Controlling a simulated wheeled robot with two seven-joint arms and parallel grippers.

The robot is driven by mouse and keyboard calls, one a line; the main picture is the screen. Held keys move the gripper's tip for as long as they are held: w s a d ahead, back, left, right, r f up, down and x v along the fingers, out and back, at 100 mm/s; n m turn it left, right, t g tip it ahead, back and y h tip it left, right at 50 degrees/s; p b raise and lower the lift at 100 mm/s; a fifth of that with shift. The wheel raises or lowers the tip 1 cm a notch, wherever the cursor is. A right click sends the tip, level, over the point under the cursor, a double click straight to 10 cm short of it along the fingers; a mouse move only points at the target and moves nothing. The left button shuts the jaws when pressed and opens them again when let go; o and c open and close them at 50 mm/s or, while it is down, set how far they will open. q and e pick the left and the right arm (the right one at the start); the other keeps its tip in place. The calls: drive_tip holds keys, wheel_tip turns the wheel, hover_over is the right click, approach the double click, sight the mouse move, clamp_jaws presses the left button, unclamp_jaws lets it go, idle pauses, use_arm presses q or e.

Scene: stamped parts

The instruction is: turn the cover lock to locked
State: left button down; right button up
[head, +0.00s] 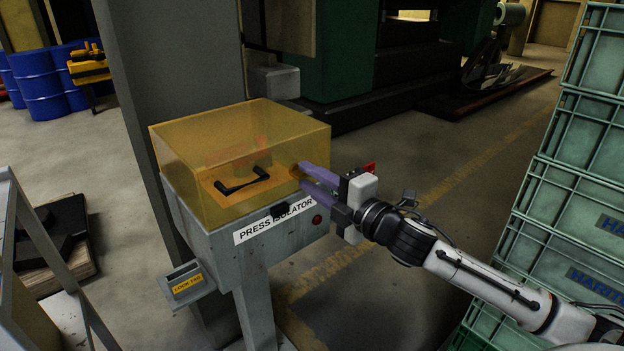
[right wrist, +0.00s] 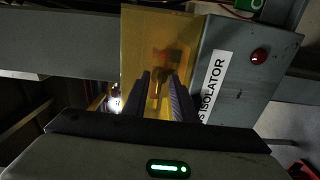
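The yellow see-through cover (head: 225,135) is closed over the top of the grey press isolator box (head: 240,252). A black handle (head: 242,183) shows at the cover's front. My right gripper (head: 302,176) is at the cover's front right, its two purple fingers apart and pointing at it. In the right wrist view the fingers (right wrist: 160,76) stand either side of a thin orange-brown piece (right wrist: 158,88), perhaps the cover lock. I cannot tell whether they touch it, nor which way the lock is turned. My left gripper is not in view.
A red button (head: 317,220) sits on the box's front, right of the "PRESS ISOLATOR" label (head: 272,219). A small grey holder with a yellow label (head: 187,285) hangs at lower left. Stacked green crates (head: 570,190) stand at right. A grey column (head: 175,70) rises behind.

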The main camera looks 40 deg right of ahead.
drive_tip(key=shift+s, duration=0.1)
drive_tip(key=s, duration=1)
drive_tip(key=shift+d+b, duration=0.4)
drive_tip(key=shift+b, duration=0.05)
